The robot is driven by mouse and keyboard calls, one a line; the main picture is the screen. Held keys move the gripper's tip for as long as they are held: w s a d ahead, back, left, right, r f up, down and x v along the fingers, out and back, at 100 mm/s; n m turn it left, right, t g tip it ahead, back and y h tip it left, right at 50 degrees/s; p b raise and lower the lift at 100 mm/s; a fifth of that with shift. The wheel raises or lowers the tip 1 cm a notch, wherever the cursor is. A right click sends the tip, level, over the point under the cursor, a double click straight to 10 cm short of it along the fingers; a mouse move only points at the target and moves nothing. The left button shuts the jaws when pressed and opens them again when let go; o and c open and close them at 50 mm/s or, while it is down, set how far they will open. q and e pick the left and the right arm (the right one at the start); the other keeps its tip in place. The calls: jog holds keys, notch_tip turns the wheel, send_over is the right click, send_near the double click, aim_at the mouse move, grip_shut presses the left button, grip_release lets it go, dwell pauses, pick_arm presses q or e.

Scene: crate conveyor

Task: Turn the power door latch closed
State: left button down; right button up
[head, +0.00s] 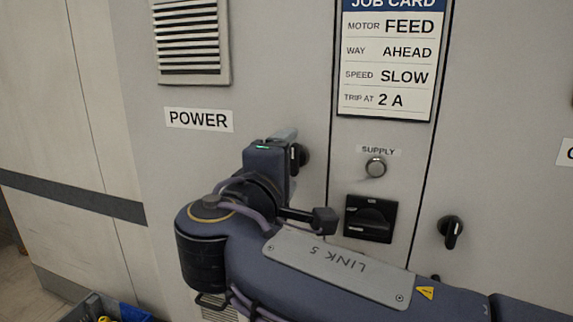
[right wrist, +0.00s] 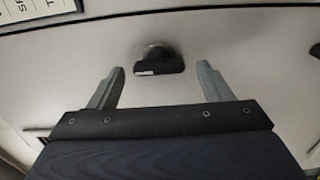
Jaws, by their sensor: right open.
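The power door latch (head: 304,156) is a dark turn handle on the grey cabinet door, right of and below the POWER label (head: 198,119). My right gripper (head: 285,136) is in front of it and hides part of it. In the right wrist view the latch (right wrist: 160,64) shows as a black bar on a round base, lying across the picture between and just beyond the two fingertips. The fingers are spread on either side of it, with a visible gap on both sides. My right gripper is open and empty. My left gripper is not in view.
A job card (head: 386,60) and a vent (head: 190,42) are above. A crate (head: 97,306) stands at the lower left.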

jog(key=shift+s, duration=0.1)
jog(key=b+v, duration=0.2)
jog(key=v, duration=0.5)
jog(key=shift+s, duration=0.3)
jog(key=shift+a+r, duration=0.1)
